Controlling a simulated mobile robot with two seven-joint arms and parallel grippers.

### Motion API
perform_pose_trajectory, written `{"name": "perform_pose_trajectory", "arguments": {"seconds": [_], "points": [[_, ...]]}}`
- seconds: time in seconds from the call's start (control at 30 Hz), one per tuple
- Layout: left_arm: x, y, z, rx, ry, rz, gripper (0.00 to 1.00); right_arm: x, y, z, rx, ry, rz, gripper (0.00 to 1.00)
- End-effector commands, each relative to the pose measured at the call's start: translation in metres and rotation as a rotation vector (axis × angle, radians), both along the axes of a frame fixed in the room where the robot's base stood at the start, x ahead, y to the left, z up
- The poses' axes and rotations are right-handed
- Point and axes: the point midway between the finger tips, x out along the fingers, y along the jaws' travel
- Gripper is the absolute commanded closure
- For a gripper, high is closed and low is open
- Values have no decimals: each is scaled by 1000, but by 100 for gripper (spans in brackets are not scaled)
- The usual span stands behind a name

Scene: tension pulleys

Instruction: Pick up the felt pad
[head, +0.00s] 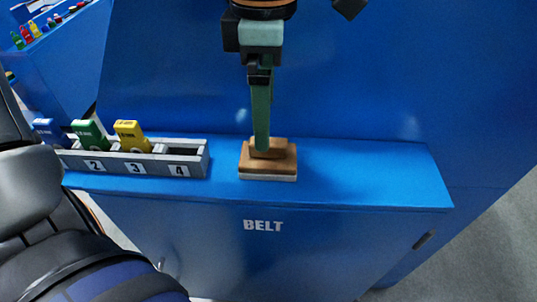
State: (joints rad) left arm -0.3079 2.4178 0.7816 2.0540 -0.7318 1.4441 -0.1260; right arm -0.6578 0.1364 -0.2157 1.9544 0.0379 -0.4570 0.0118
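The felt pad (284,164) sits flat on the blue ledge, right of the numbered rack. It has a brown block body with a smaller raised grip on top and a pale layer underneath. My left gripper (262,146) points straight down from the top of the head view, its long green finger reaching the raised grip. I see the gripper edge-on, and the near finger hides the other one, so I cannot tell whether it is closed on the grip. My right gripper is not in view.
A grey rack (190,158) with numbered slots stands left of the pad. It holds a blue, a green (91,134) and a yellow piece (131,135); slot 4 looks empty. The ledge (370,175) right of the pad is clear. A blue panel rises behind.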

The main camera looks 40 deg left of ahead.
Motion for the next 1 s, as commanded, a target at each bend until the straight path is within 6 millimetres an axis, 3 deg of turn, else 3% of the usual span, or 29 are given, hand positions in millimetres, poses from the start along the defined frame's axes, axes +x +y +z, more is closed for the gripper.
{"name": "perform_pose_trajectory", "arguments": {"seconds": [0.6, 0.87, 1.0], "points": [[6, -1, -71, -4, 0, 4, 0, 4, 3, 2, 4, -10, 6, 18], [7, -1, -74, -4, -3, 6, 0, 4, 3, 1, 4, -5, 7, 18], [7, -1, -74, -4, -3, 6, 14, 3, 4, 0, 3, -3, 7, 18]]}}
